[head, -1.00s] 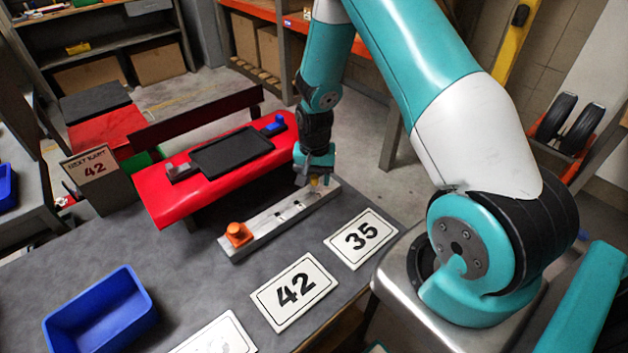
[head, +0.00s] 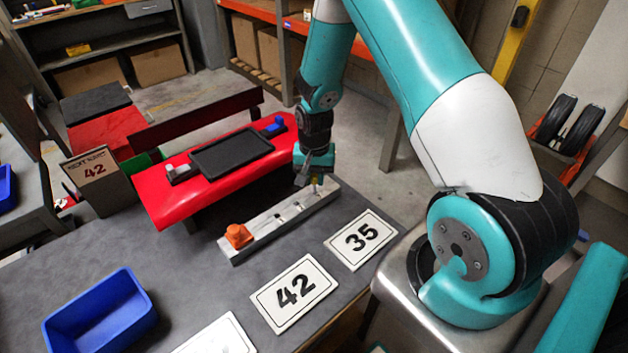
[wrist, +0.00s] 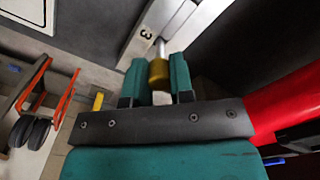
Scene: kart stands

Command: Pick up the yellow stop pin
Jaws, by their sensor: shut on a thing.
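The yellow stop pin (wrist: 159,74) is between the two teal fingers of my gripper (wrist: 157,63) in the wrist view, held by its yellow knob. Its bright metal shaft points toward the light grey rail (wrist: 152,22), near a mark "3". In the head view my gripper (head: 314,177) is over the far right end of the rail (head: 262,223), with a small part of the pin showing under it. I cannot tell whether the shaft's tip is in the rail or just clear of it.
An orange block (head: 238,235) sits at the rail's near left end. A red kart body (head: 165,207) with a black tray (head: 231,152) lies beyond the rail. Number plates 42 (head: 276,295) and 35 (head: 347,251) and a blue bin (head: 100,315) lie on the grey table.

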